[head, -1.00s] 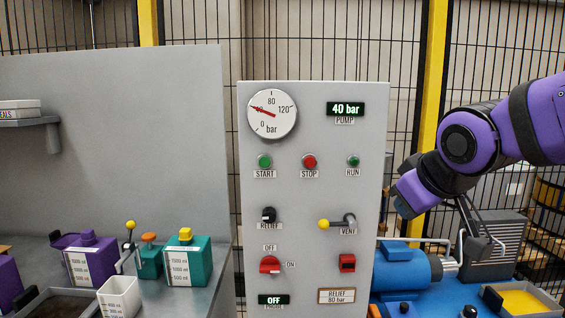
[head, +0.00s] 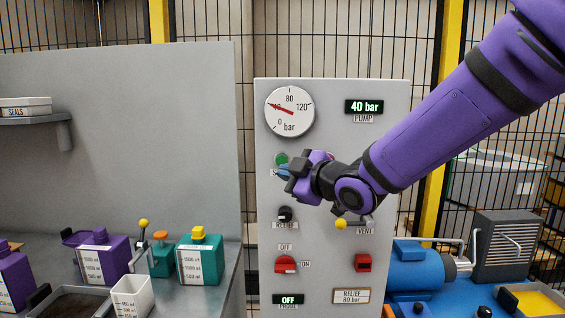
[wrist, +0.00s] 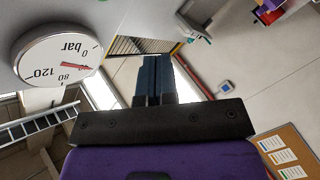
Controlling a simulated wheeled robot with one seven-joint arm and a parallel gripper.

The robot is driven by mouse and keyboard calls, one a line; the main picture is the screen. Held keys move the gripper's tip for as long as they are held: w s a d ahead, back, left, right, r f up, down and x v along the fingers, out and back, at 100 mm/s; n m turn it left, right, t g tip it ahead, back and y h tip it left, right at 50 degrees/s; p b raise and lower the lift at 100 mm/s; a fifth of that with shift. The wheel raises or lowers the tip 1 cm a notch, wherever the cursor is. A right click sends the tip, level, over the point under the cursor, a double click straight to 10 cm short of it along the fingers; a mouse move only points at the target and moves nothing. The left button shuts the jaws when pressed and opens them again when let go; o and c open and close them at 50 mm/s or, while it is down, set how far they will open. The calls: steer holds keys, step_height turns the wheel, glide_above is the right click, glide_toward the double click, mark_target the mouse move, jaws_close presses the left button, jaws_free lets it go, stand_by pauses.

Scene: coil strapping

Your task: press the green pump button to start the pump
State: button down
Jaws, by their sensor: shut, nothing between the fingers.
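The green START button (head: 281,159) sits on the grey control panel (head: 330,95), below the round pressure gauge (head: 290,111). My gripper (head: 283,172) is in front of the panel at the button's lower edge, its fingertips overlapping the START label in the head view. I cannot tell whether it touches the button. In the wrist view the two fingers (wrist: 153,80) are together with nothing between them. The button is not visible there. The pump display (head: 364,107) reads 40 bar. My arm hides the STOP button and the RUN lamp.
Below my gripper are the black RELIEF knob (head: 285,213), the yellow-tipped VENT lever (head: 341,224) and a red OFF/ON switch (head: 286,264). Coloured containers (head: 199,262) stand on the bench at left. A blue motor (head: 415,265) is at right.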

mark_target(282, 161)
steer(key=shift+a+n+y, duration=0.4)
steer(key=shift+a+y, duration=0.1)
steer(key=shift+a, duration=0.2)
steer(key=shift+w, duration=0.15)
steer(key=shift+w+d, duration=0.2)
steer(key=shift+w, duration=4.1)
steer(key=shift+w, duration=0.15)
steer(key=shift+w, duration=0.25)
steer(key=shift+w, duration=0.5)
steer(key=shift+s, duration=0.9)
